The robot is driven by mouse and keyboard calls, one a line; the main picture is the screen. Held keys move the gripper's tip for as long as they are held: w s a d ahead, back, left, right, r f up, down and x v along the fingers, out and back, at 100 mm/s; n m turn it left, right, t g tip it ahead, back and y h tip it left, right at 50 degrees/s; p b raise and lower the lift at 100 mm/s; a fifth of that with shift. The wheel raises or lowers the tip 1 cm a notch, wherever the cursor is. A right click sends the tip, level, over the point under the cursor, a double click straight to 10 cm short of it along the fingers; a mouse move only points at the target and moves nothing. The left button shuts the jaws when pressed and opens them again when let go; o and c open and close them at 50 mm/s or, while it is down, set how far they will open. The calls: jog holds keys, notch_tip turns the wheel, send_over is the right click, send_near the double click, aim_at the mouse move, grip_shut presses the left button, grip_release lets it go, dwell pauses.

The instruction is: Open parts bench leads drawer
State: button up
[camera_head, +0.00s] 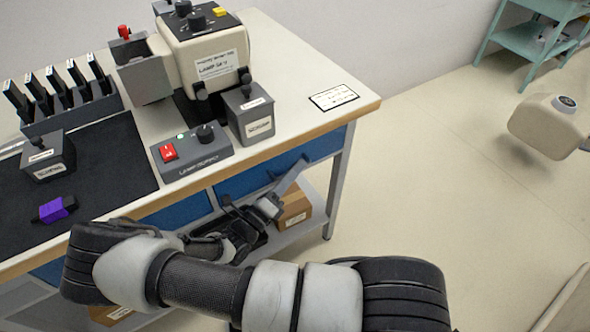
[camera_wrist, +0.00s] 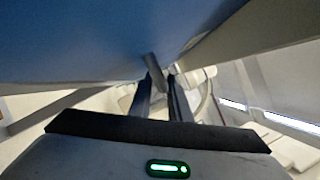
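The parts bench (camera_head: 360,105) has blue drawer fronts under its top. The right-hand blue drawer front (camera_head: 315,148) is partly hidden by my arm and gripper; I cannot read a label on it or tell whether it stands out at all. My gripper (camera_head: 282,186) is at this drawer front, below the bench edge. In the wrist view, a blue surface (camera_wrist: 90,40) fills the upper part. A thin grey bar, seemingly a handle (camera_wrist: 154,67), shows at the tips of my two dark fingers (camera_wrist: 162,84). I cannot tell whether they grip it.
The bench top holds a lamp supply box (camera_head: 192,152), a beige lamp unit (camera_head: 205,60), a small grey box (camera_head: 250,115) and a purple part (camera_head: 57,208) on a dark mat. A cardboard box (camera_head: 295,208) sits on the lower shelf. The floor right of the bench is open.

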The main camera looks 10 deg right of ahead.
jog(key=shift+w+d, duration=0.1)
jog(key=shift+d, duration=0.05)
jog(key=shift+c, duration=0.4)
grip_shut()
jog(key=s+d+p, duration=0.2)
jog(key=s+d, duration=0.2)
jog(key=s, duration=0.8)
jog(key=s+d+p, duration=0.2)
jog(key=s+d, duration=0.2)
jog(key=s, duration=0.9)
jog(key=shift+o, duration=0.4)
grip_release()
